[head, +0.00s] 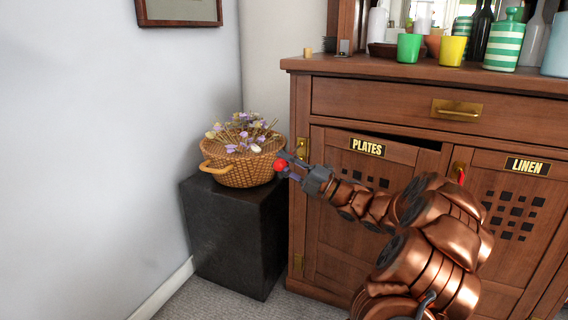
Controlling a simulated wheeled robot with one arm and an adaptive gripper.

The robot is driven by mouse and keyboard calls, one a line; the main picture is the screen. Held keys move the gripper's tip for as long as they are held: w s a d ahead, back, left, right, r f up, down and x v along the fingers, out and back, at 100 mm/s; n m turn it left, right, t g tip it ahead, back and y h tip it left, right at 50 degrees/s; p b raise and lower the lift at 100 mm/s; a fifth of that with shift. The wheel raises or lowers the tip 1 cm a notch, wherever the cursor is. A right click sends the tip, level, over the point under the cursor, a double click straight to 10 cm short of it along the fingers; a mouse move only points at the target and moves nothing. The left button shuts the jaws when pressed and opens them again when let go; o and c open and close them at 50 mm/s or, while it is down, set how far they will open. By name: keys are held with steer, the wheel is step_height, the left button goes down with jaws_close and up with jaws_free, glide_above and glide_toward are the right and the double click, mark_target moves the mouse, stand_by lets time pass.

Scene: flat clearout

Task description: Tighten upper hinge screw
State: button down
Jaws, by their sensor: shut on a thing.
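The PLATES door (345,205) of the wooden sideboard hangs a little askew, with a dark gap along its top edge towards the right. Its brass upper hinge (302,147) is on the left edge of the door; the screw is too small to make out. A brass lower hinge (298,262) shows further down. My gripper (290,168) is in front of the sideboard's left edge, just below and left of the upper hinge in the picture. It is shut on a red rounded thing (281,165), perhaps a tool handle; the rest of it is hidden.
A wicker basket (238,172) of dried flowers stands on a black block (230,235) left of my gripper, close in the picture. Cups, bottles and a striped jar (504,45) crowd the sideboard top.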

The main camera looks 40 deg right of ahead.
mark_target(276, 169)
steer(key=shift+w+d, duration=0.35)
steer(key=shift+d, duration=0.25)
stand_by(0.3)
steer(key=shift+w+f+t+y, duration=0.1)
steer(key=shift+f+t+y, duration=0.1)
steer(key=shift+t+y, duration=0.15)
steer(key=shift+r+t+y, duration=0.15)
steer(key=shift+t+y, duration=0.4)
steer(key=shift+t, duration=0.5)
steer(key=shift+s+a, duration=0.55)
steer(key=shift+a, duration=0.3)
steer(key=shift+s+a, duration=0.55)
steer(key=shift+a, duration=0.3)
steer(key=shift+s+a, duration=0.5)
steer(key=shift+a, duration=0.35)
